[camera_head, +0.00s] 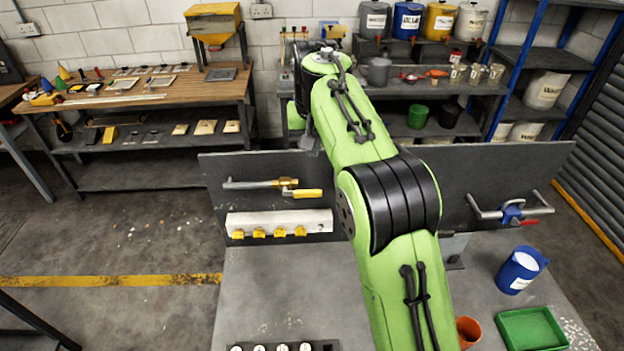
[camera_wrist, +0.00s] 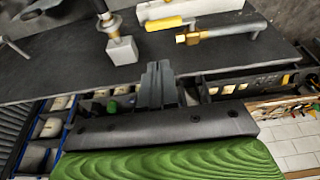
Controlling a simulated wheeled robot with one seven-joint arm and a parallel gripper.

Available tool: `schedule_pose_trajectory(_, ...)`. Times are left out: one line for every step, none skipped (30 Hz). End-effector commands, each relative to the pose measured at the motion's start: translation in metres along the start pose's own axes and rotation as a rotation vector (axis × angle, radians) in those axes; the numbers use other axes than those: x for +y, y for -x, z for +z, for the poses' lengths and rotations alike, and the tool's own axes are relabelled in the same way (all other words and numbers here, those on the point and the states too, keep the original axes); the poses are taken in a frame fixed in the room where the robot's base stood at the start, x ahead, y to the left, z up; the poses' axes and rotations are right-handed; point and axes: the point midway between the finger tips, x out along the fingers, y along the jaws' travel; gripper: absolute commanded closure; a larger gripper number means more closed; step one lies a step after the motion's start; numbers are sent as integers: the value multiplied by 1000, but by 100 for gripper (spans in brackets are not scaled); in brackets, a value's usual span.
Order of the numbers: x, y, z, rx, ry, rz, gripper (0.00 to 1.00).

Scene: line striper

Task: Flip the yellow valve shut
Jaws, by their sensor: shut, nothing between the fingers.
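The yellow valve lever (camera_head: 303,193) sits at the right end of a grey pipe with a brass body (camera_head: 285,183), on the dark upright panel. The lever points right, roughly in line with the pipe. In the wrist view the yellow lever (camera_wrist: 168,23) and the brass body (camera_wrist: 188,38) show near the top, with the pipe to their right. My gripper (camera_wrist: 158,70) is shut and empty, its fingertips apart from the lever and below it in that picture. In the head view I cannot make out the fingers; my green arm hides part of the panel.
A white block with several yellow knobs (camera_head: 280,223) is below the valve. A pipe with a blue valve body and red lever (camera_head: 513,211) is on the panel's right.

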Motion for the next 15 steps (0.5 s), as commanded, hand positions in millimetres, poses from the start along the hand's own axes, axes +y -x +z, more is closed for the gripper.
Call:
schedule_pose_trajectory(0, -4, 0, -2, 0, 0, 100)
schedule_pose_trajectory(0, -8, 1, -3, 0, 1, 100)
schedule_pose_trajectory(0, -14, 1, -4, 0, 1, 100)
schedule_pose_trajectory(0, -19, 1, -5, 0, 1, 100)
schedule_pose_trajectory(0, -26, 1, -5, 0, 1, 100)
schedule_pose_trajectory(0, -34, 2, -6, 0, 1, 100)
schedule_pose_trajectory(1, -41, 1, -5, 0, 1, 100)
schedule_pose_trajectory(1, -48, 2, -5, 0, 1, 100)
schedule_pose_trajectory(1, -57, 2, -6, -1, 1, 100)
schedule_pose_trajectory(1, -63, 1, -5, -1, 1, 100)
schedule_pose_trajectory(1, -70, 2, -6, -1, 1, 100)
schedule_pose_trajectory(1, -78, 2, -5, -1, 1, 100)
schedule_pose_trajectory(1, -85, 1, -5, 0, 1, 100)
schedule_pose_trajectory(1, -91, 1, -6, 0, 1, 100)
schedule_pose_trajectory(0, -100, 1, -5, 0, 1, 100)
